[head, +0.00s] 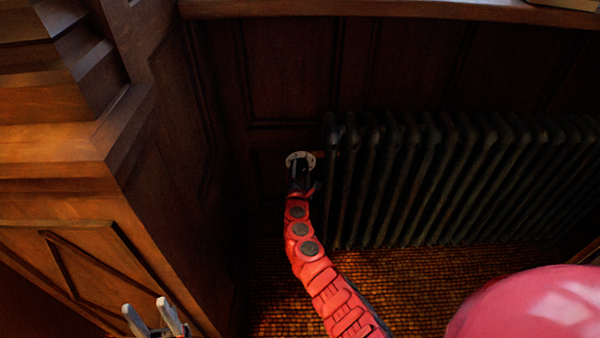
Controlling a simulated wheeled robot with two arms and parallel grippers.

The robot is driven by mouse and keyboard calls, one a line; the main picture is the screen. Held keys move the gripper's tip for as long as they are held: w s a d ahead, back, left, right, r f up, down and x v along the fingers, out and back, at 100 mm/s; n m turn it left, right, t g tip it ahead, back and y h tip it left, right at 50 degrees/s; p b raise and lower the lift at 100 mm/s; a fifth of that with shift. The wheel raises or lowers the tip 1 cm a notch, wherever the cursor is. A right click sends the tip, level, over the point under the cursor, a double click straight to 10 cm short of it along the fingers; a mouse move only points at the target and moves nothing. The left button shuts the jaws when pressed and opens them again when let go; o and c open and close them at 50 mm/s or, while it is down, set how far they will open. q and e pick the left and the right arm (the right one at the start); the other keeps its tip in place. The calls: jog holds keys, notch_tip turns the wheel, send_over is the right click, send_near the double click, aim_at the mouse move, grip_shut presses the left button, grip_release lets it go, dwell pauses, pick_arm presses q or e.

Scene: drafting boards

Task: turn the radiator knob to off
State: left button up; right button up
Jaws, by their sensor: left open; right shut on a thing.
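The radiator knob (296,157) is a pale round disc at the left end of the dark ribbed radiator (440,180). My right gripper (301,168), at the end of the red arm, is shut on the knob. The gripper's dark fingers cover the lower and middle part of the knob, so any marking on it is hidden. My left gripper (155,310) is at the bottom left edge with its two pale fingertips apart. It is open, empty and far from the knob.
A wooden panelled cabinet (60,200) fills the left side, close to my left gripper. A wooden ledge (400,10) runs above the radiator. Dark wall panelling (290,70) is behind the knob. The tiled floor (400,285) is clear below the radiator.

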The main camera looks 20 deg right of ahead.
jog(key=m, duration=0.3)
jog(key=shift+d+y+b, duration=0.1)
jog(key=shift+y+b, duration=0.2)
jog(key=shift+b, duration=0.1)
jog(key=m+y+b, duration=0.1)
jog(key=m, duration=0.3)
jog(key=shift+d+b, duration=0.1)
jog(key=shift+b, duration=0.25)
jog(key=m+t+y+b, duration=0.1)
jog(key=m+b, duration=0.1)
jog(key=m, duration=0.2)
jog(key=shift+d+m, duration=0.1)
jog(key=shift+m, duration=0.3)
jog(key=shift+m+y+b, duration=0.3)
jog(key=shift+m+b, duration=0.8)
jog(key=shift+m, duration=0.8)
jog(key=shift+t, duration=0.3)
jog(key=o, duration=1.4)
jog(key=shift+s, duration=0.1)
jog(key=shift+c, duration=0.2)
